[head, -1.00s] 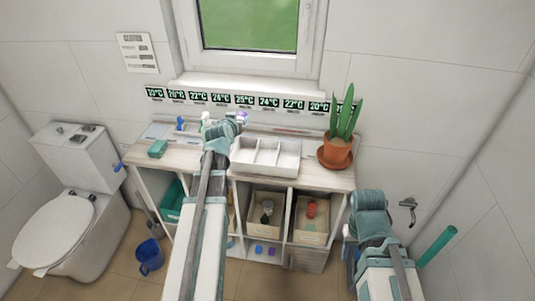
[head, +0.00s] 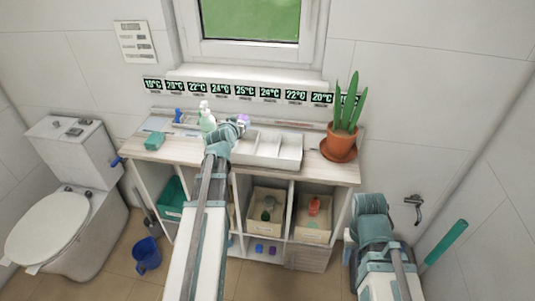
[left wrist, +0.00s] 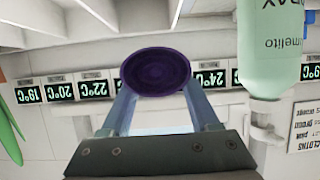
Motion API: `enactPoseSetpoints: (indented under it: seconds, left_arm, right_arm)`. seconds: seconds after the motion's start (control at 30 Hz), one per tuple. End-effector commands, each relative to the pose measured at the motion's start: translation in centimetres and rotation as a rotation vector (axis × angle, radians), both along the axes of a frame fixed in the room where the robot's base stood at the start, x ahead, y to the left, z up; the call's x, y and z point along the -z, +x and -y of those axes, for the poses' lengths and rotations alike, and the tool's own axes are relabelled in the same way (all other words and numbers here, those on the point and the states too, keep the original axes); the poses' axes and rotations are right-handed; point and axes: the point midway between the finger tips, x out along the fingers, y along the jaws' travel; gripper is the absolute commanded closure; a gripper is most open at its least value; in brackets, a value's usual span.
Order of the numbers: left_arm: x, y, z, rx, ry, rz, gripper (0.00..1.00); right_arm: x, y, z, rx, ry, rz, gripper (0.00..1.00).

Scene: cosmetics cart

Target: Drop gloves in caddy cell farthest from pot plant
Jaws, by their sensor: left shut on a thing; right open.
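The white caddy (head: 291,164), with its cells in a row, stands on the cart top. The pot plant (head: 341,132) stands just right of it, so the left cell is farthest from the plant. My left gripper (head: 238,124) is at the caddy's left end and partly hides that end.
A pale green spray bottle (head: 207,117) stands close left of my left gripper and looms large in the left wrist view (left wrist: 272,45). Bins (head: 312,232) fill the shelves below.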

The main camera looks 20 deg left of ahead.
Motion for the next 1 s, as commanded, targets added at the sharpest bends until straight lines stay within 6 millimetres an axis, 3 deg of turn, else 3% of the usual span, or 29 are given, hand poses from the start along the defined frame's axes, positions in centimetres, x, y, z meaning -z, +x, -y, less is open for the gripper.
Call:
enactPoseSetpoints:
  seconds: [0.1,0.13,0.3,0.73,1.0]
  left_arm:
    - [-0.1,0.0,0.0,0.0,0.0,0.0,0.94]
    - [-0.1,0.0,0.0,0.0,0.0,0.0,0.33]
    - [-0.1,0.0,0.0,0.0,0.0,0.0,0.03]
    - [-0.3,-0.3,0.2,0.0,0.0,0.0,0.03]
    - [-1.8,-2.5,1.8,0.004,0.001,0.0,0.03]
  right_arm:
    - [-0.1,0.0,0.0,0.0,0.0,0.0,0.5]
    - [-0.1,0.0,0.0,0.0,0.0,0.0,0.5]
    - [-0.1,0.0,0.0,0.0,0.0,0.0,0.5]
    - [-0.3,0.0,0.0,0.0,0.0,0.0,0.5]
    - [-1.8,0.0,0.0,0.0,0.0,0.0,0.5]
